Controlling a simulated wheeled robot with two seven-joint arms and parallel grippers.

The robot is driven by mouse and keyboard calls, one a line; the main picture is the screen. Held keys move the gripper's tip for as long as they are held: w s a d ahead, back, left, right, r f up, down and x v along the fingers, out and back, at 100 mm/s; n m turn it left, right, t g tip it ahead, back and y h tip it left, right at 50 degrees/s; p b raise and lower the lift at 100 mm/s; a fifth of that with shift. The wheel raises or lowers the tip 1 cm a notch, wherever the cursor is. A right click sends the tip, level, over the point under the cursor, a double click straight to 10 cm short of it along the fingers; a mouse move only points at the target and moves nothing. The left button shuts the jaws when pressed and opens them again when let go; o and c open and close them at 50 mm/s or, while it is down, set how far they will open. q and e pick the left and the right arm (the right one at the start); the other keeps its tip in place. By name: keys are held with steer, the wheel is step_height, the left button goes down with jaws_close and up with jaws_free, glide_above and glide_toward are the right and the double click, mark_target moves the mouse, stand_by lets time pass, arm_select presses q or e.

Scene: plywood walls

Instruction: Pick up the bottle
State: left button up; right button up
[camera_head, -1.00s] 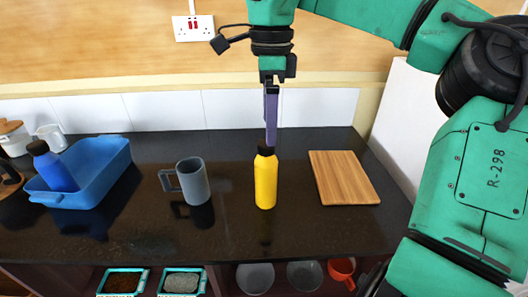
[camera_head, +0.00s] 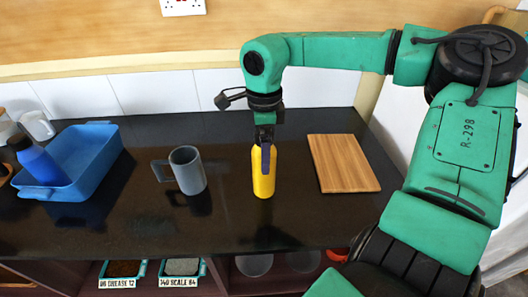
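A yellow bottle (camera_head: 263,181) stands upright on the dark counter, between the grey mug and the wooden board. My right gripper (camera_head: 266,164) points straight down at its top. One dark purple finger lies in front of the bottle's upper part; the other finger is hidden, so I cannot tell whether they grip. The bottle's black cap is hidden behind the gripper. A blue bottle (camera_head: 38,164) with a dark cap leans in the blue tray at the left. My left gripper is not in view.
The grey mug (camera_head: 188,171) stands left of the yellow bottle. The wooden board (camera_head: 343,163) lies to its right. The blue tray (camera_head: 92,160) is at the far left. Labelled bins (camera_head: 181,270) sit on a shelf below the counter. The tiled wall (camera_head: 150,97) is behind.

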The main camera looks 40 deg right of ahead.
steer(key=shift+f, duration=0.3)
steer(key=shift+d, duration=0.1)
steer(key=shift+c, duration=0.9)
jaws_close()
steer(key=shift+w, duration=0.1)
steer(key=shift+r, duration=0.15)
